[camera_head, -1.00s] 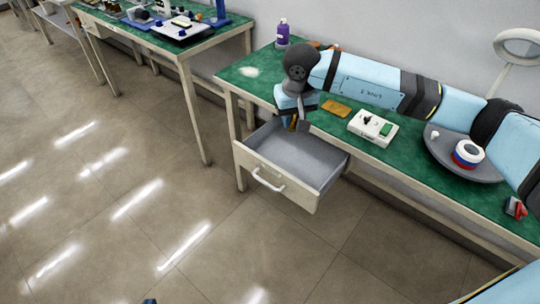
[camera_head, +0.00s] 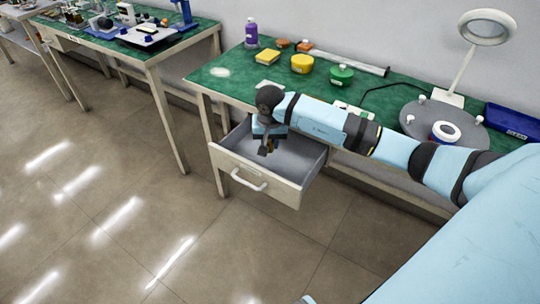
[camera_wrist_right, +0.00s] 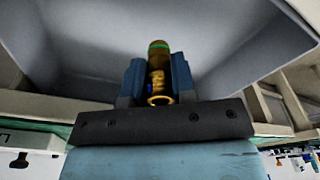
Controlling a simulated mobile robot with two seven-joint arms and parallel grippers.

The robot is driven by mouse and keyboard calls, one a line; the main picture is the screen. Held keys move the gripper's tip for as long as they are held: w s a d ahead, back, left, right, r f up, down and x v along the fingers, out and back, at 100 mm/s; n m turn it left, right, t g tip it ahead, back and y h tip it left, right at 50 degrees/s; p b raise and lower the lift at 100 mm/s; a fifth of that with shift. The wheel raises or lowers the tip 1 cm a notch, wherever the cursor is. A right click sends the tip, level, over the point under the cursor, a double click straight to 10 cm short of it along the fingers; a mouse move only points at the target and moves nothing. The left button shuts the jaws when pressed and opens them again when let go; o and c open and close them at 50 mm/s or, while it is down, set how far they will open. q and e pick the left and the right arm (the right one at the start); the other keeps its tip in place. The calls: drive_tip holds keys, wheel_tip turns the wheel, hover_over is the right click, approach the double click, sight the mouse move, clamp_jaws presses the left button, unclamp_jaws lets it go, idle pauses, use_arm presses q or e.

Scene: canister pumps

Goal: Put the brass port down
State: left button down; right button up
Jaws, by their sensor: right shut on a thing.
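The brass port (camera_wrist_right: 158,72) shows in the right wrist view as a brass-brown cylinder with a green band at its far end and a ring at its near end. My right gripper (camera_wrist_right: 157,82) is shut on it, a blue finger on each side. In the head view my right gripper (camera_head: 267,146) points down at the open grey drawer (camera_head: 280,190), over or just inside it. The wrist view shows the drawer's grey inside beyond the port. I cannot tell whether the port touches the drawer floor. My left gripper is not in view.
The green bench (camera_head: 225,75) holds a purple bottle (camera_head: 251,33), a yellow container (camera_head: 302,63), a green container (camera_head: 341,74), a round grey tray (camera_head: 412,118) and a magnifier lamp (camera_head: 485,28). Open floor lies in front.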

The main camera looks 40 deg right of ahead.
drive_tip(key=shift+f, duration=0.75)
use_arm(q)
drive_tip(key=shift+b, duration=0.35)
use_arm(e)
drive_tip(key=shift+f, duration=2.05)
drive_tip(key=shift+f, duration=0.1)
drive_tip(key=o, duration=0.9)
